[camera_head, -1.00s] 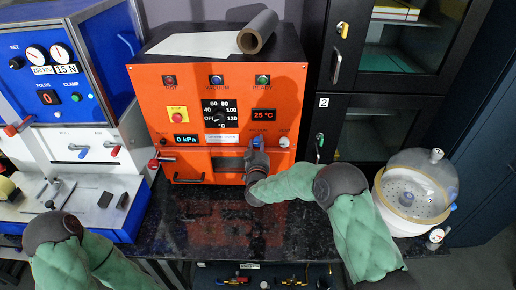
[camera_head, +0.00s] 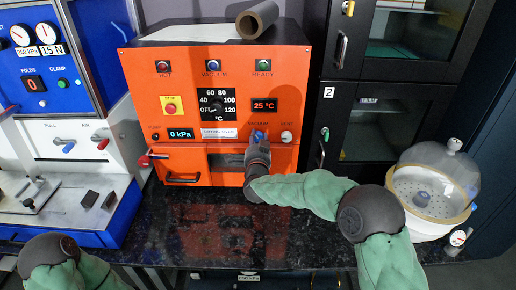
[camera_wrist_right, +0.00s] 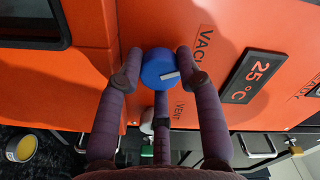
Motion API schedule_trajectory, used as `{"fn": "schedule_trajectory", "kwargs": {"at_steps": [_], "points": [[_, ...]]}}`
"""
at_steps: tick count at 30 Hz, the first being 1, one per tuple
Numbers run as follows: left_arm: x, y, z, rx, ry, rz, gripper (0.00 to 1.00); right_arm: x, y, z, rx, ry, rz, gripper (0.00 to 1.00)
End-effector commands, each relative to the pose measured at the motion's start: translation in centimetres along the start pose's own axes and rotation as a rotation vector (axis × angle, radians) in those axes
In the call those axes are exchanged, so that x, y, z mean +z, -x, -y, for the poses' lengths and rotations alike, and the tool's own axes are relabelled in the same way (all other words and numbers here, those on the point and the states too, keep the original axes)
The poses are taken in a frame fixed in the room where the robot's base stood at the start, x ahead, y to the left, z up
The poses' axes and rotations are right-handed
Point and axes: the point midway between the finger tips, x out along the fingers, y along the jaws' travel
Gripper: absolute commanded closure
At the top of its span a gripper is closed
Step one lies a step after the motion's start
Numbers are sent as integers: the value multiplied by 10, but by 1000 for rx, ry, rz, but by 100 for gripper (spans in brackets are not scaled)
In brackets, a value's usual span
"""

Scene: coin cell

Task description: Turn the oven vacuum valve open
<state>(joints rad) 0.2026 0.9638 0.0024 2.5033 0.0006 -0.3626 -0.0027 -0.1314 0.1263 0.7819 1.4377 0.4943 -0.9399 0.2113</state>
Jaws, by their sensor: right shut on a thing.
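The orange oven (camera_head: 143,100) stands at the back of the counter. Its blue vacuum valve knob (camera_head: 258,135) is on the lower right of the front panel, left of the pale vent knob (camera_head: 287,136). My right gripper (camera_head: 257,146) reaches up to the blue knob from below. A pale mark (camera_wrist_right: 171,75) on the knob's face points toward the right finger. The pressure display (camera_head: 181,133) reads 0 kPa. My left gripper is outside the view.
A blue and white press machine (camera_head: 75,120) stands left of the oven. A clear-domed desiccator (camera_head: 433,185) stands on the right, beyond my right elbow. Black cabinets (camera_head: 385,128) are behind it. The dark counter (camera_head: 190,245) before the oven is clear.

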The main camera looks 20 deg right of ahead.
Motion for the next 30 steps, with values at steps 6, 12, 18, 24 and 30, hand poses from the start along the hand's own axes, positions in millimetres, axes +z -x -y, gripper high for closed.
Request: {"fn": "schedule_trajectory", "kwargs": {"at_steps": [6,12,18,24,30], "points": [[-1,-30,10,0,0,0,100,3,0,-3,-1,-192,0,96],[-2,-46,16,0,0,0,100,2,0,-2,-1,-335,0,96],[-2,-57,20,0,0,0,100,2,0,-2,0,-430,0,96],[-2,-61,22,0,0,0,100,1,0,-1,2,-480,1,96],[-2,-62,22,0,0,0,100,0,0,-1,2,-495,1,96]]}}
